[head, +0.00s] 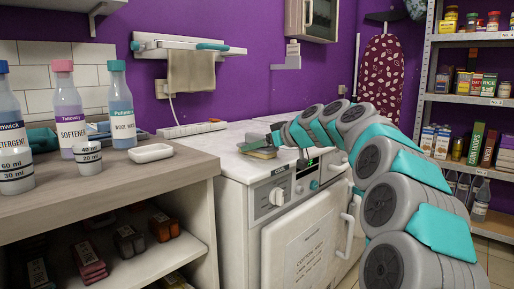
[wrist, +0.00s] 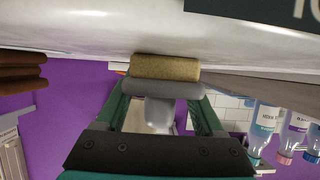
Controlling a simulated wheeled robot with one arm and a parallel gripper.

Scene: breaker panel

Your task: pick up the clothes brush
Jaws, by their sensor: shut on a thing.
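The white washing machine (head: 300,230) stands right of a wooden counter (head: 100,190) with several bottles and a small white dish (head: 150,153). A power strip (head: 190,129) lies behind. A purple wall with a rail and hanging towel (head: 191,71) is at the back; stocked shelves (head: 470,98) stand right.

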